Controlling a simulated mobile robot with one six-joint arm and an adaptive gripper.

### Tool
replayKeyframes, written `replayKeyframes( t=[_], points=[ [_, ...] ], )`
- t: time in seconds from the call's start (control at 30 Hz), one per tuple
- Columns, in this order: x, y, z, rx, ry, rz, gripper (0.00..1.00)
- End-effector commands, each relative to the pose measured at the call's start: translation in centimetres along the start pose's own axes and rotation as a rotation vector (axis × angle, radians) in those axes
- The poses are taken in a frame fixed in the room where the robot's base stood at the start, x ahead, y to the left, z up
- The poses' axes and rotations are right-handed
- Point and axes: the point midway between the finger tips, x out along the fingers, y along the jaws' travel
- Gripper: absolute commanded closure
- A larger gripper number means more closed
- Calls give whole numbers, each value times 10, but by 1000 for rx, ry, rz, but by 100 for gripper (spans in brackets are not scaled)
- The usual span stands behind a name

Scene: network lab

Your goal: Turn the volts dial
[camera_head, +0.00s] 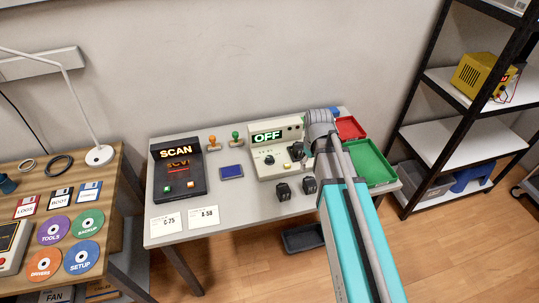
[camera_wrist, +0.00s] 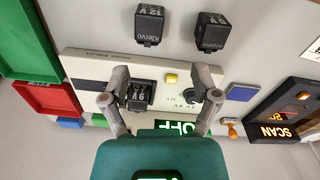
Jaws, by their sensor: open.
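A pale power unit (camera_head: 263,169) stands on the grey table with its display (camera_head: 267,136) reading OFF. A dark round dial (camera_head: 269,160) is on its panel's left part; in the wrist view the dial area lies beside the right finger and is partly hidden. A black block marked 9V (camera_wrist: 139,94) sits in the unit, and a yellow button (camera_wrist: 171,79) lies between block and dial. My gripper (camera_wrist: 165,82) is open over the panel, the 9V block near its left finger and the dial near its right. I cannot tell whether it touches anything.
Two loose black blocks (camera_wrist: 149,25) (camera_wrist: 211,32) lie before the unit.

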Motion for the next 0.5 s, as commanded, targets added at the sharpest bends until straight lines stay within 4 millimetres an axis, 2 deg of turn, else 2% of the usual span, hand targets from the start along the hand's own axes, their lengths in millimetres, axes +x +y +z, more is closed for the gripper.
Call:
replayKeyframes(
  t=[0.03, 0.2, 0.4, 0.5],
  points=[
    [-6, -3, -27, -79, 1, 1, 21],
    [-16, -22, -87, -350, 5, 6, 21],
    [-26, -49, -147, -633, 8, 12, 21],
    [-29, -59, -166, -731, 9, 15, 21]
  ],
)
